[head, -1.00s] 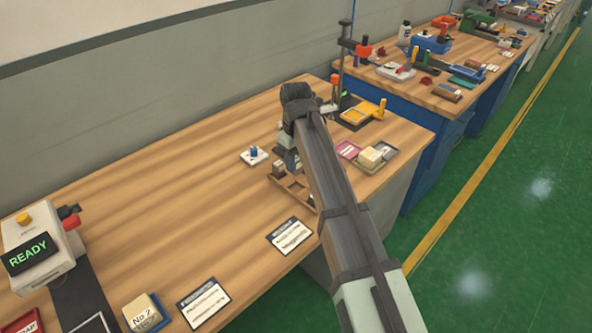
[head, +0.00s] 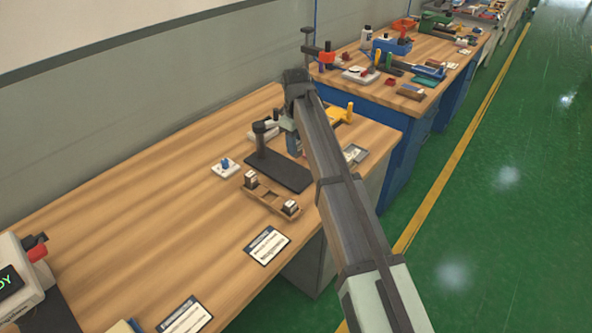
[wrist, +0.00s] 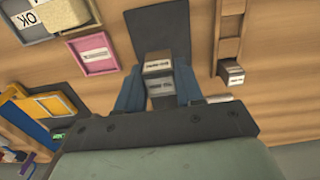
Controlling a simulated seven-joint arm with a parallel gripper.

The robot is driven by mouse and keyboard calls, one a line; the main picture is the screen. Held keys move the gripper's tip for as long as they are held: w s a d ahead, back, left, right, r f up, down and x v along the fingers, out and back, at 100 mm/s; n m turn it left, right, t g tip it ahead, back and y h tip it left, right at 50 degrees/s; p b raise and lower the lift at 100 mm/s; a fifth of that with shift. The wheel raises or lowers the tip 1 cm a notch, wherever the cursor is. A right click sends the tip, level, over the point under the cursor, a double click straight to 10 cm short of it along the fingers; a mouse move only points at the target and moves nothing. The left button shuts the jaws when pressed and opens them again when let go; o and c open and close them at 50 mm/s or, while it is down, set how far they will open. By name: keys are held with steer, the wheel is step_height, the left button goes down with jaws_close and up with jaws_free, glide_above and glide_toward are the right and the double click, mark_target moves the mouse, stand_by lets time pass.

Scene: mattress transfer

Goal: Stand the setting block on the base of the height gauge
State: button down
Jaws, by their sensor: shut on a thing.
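The height gauge stands mid-table in the head view, with a dark post (head: 260,137) at the left of its flat black base (head: 284,172). The base also shows beyond the fingers in the wrist view (wrist: 152,27). My gripper (wrist: 160,85) is shut on the setting block (wrist: 157,66), a small block with a brown end and a white label, between its blue fingers. In the head view my arm hides the block, and a finger shows near the base's far right edge. I cannot tell whether the block touches the base.
A wooden rack (head: 268,197) with small blocks stands in front of the base. A white pad with a blue knob (head: 225,167) lies to its left. A pink tray (wrist: 92,66) and a yellow tool (wrist: 60,103) are beside the gripper.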

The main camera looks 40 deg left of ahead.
steer(key=shift+f, duration=4.4)
steer(key=c, duration=0.7)
jaws_free()
steer(key=shift+f, duration=0.15)
step_height(320, 180, up, 12)
steer(key=shift+r, duration=0.2)
